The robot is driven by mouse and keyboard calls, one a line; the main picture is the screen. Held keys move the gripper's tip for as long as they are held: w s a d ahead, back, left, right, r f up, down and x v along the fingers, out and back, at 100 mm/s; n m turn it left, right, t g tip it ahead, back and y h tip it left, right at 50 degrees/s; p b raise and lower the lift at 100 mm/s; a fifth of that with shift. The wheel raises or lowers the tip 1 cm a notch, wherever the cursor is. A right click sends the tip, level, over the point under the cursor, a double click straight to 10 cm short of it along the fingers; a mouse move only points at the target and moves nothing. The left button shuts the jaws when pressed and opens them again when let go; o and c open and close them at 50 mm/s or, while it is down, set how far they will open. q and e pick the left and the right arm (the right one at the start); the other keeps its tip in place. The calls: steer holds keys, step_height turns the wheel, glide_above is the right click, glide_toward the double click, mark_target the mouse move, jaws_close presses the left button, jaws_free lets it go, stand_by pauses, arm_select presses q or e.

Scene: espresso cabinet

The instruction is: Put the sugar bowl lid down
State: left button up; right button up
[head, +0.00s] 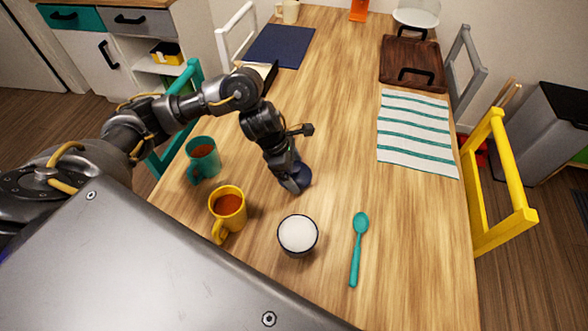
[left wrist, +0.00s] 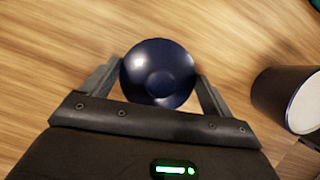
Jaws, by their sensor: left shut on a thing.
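The sugar bowl lid is a round dark blue disc with a knob. In the left wrist view the lid (left wrist: 158,75) sits between the two fingers of my left gripper (left wrist: 160,85), which is shut on it. In the head view the lid (head: 302,178) shows partly behind my left gripper (head: 292,183), at or just above the wooden table (head: 340,130); I cannot tell whether it touches. The open sugar bowl (head: 298,234), dark outside and filled with white, stands nearer to me; it also shows at the right of the left wrist view (left wrist: 290,98). My right gripper is not in view.
A yellow mug (head: 229,205) and a teal mug (head: 203,160) stand left of the gripper. A teal spoon (head: 357,250) lies right of the bowl. A striped cloth (head: 416,135) and a brown tray (head: 412,62) lie farther right. The table between lid and cloth is clear.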

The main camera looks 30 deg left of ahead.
arm_select(q)
steer(key=o, duration=0.9)
steer(key=p+v, duration=0.1)
steer(key=v, duration=1.1)
steer(key=shift+s+f, duration=0.1)
